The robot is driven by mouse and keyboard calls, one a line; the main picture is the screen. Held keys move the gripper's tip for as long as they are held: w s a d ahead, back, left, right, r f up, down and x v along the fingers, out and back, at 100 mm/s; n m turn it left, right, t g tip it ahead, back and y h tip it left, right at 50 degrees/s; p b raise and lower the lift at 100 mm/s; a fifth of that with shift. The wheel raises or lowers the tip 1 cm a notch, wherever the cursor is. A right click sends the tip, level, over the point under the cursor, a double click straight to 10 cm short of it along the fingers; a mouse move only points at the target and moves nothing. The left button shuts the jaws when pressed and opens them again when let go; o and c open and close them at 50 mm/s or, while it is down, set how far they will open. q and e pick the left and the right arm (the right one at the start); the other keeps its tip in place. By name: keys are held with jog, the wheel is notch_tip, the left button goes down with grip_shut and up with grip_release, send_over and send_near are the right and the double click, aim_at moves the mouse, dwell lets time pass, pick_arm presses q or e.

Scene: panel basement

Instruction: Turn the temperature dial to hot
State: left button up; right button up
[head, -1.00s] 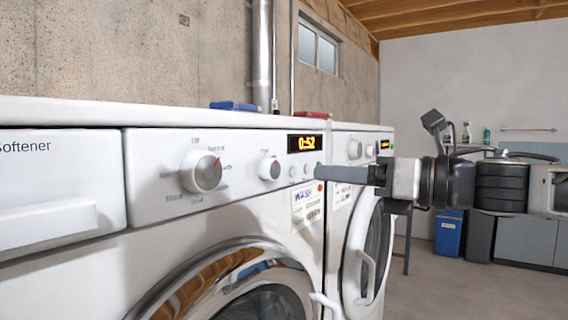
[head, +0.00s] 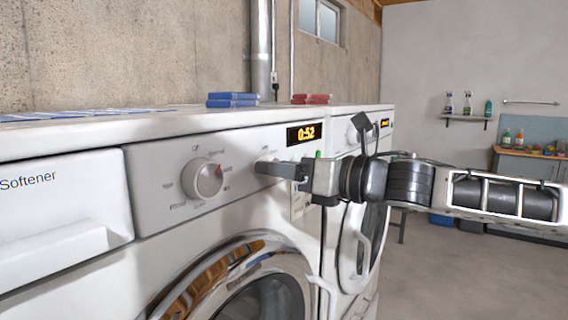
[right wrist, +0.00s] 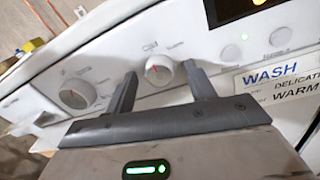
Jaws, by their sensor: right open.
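A white washer has a front panel (head: 245,150) with an orange display reading 0:52. In the right wrist view, a small white dial (right wrist: 158,70) with a red mark stands in the gap between my right gripper's fingers (right wrist: 160,76). The fingers are open and seem apart from the dial; contact is not clear. In the head view my right gripper (head: 264,167) is in front of the panel and hides the small dial. A larger white dial (head: 204,179) with a red mark is to its left; it also shows in the right wrist view (right wrist: 77,93). My left gripper is not in view.
The washer's round door (head: 232,287) is below the panel. A detergent drawer (head: 62,205) is at left. A second machine (head: 362,141) stands to the right. Blue boxes (head: 232,100) and red boxes (head: 312,99) lie on top. The floor at right is open.

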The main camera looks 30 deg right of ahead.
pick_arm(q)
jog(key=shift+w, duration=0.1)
pick_arm(e)
jog(key=shift+c, duration=0.3)
jog(key=c, duration=0.9)
pick_arm(q)
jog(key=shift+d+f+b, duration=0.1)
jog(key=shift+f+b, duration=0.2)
jog(key=shift+b, duration=0.5)
pick_arm(e)
jog(key=shift+a+f+m+t+h, duration=0.1)
jog(key=shift+m+t+h, duration=0.15)
jog(key=shift+m, duration=4.95)
jog(key=shift+m+t+h, duration=0.15)
jog(key=shift+m+t, duration=0.2)
jog(key=shift+m, duration=4.85)
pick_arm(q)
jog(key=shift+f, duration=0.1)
